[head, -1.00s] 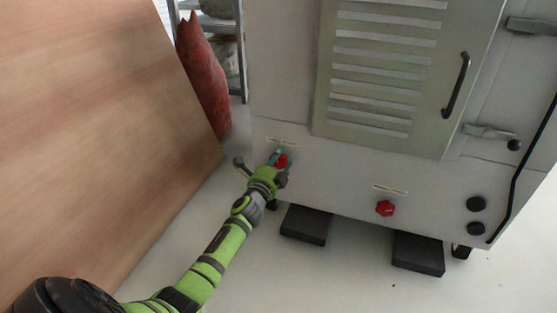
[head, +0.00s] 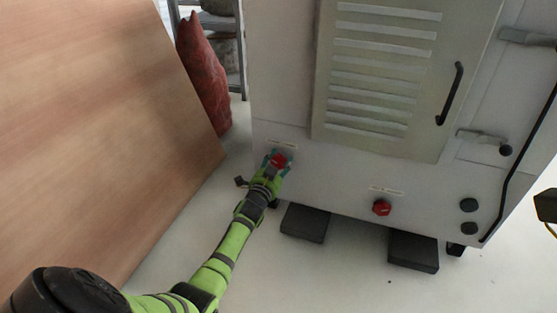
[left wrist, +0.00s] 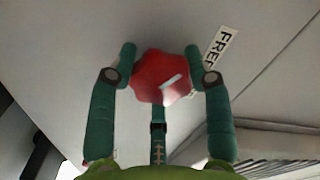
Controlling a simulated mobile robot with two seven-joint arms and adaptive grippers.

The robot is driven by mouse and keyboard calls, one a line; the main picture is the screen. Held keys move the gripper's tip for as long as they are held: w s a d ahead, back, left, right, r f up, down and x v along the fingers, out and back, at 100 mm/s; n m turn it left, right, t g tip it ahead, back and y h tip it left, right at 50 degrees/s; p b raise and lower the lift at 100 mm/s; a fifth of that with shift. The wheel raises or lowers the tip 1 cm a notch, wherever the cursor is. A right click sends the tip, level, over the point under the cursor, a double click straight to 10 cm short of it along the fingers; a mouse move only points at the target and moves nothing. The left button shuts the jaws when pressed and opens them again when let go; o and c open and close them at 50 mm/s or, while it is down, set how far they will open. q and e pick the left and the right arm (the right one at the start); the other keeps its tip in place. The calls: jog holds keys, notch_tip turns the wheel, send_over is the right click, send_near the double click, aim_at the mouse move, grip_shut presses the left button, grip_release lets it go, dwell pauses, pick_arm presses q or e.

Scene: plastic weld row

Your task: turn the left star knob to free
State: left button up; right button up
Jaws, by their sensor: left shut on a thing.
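The left star knob (head: 278,160) is red and sits low on the left of the pale cabinet front. In the left wrist view the knob (left wrist: 160,77) fills the space between the green fingers and bears a white mark. My left gripper (head: 277,163) is shut on it; its fingers also show in the left wrist view (left wrist: 163,72), one on each side of the knob. A label reading "FREE" (left wrist: 221,47) is partly visible beside the knob, its end cut by a finger. My right gripper is not in view.
A second red knob (head: 382,207) sits to the right on the cabinet (head: 340,175). A louvred door (head: 385,75) is above. A brown wooden panel (head: 90,120) stands at left, with a red sack (head: 204,80) behind it. Dark blocks (head: 304,222) lie at the cabinet's base.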

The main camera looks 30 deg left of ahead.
pick_arm(q)
jog(key=shift+s+a+f+n, duration=0.25)
jog(key=shift+a+f+n, duration=0.15)
jog(key=shift+a, duration=0.1)
jog(key=o, duration=1.2)
jog(key=shift+f, duration=0.1)
jog(key=shift+c, duration=0.2)
jog(key=shift+d+r, duration=0.2)
jog(key=shift+d, duration=0.05)
jog(key=v, duration=1.2)
